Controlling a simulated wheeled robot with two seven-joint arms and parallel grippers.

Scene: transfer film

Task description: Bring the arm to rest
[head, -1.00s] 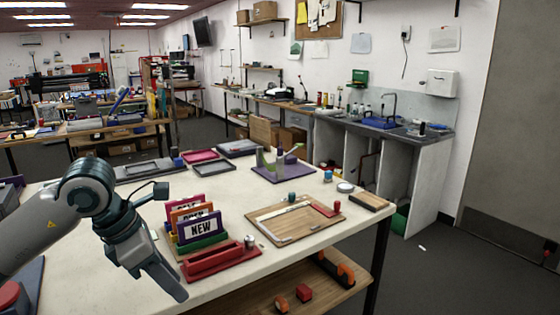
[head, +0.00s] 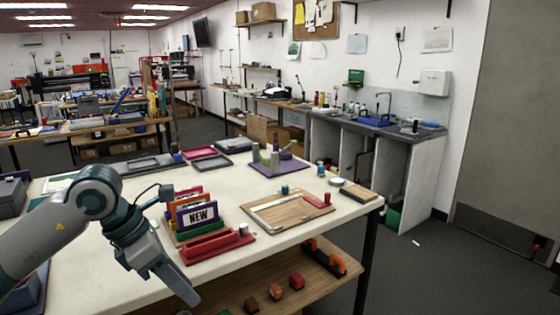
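My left arm comes in from the left, over the near left part of the white table (head: 100,262). My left gripper (head: 182,286) points down and to the right, in front of the red rack (head: 212,245). The fingers overlap from this angle, so I cannot tell whether they are open or shut. No object shows in them. My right arm and gripper are out of view.
Upright signs, one reading NEW (head: 196,216), stand just behind the red rack. A wooden board (head: 284,212) and a purple base with posts (head: 278,167) lie farther right. A lower shelf (head: 262,280) holds tools.

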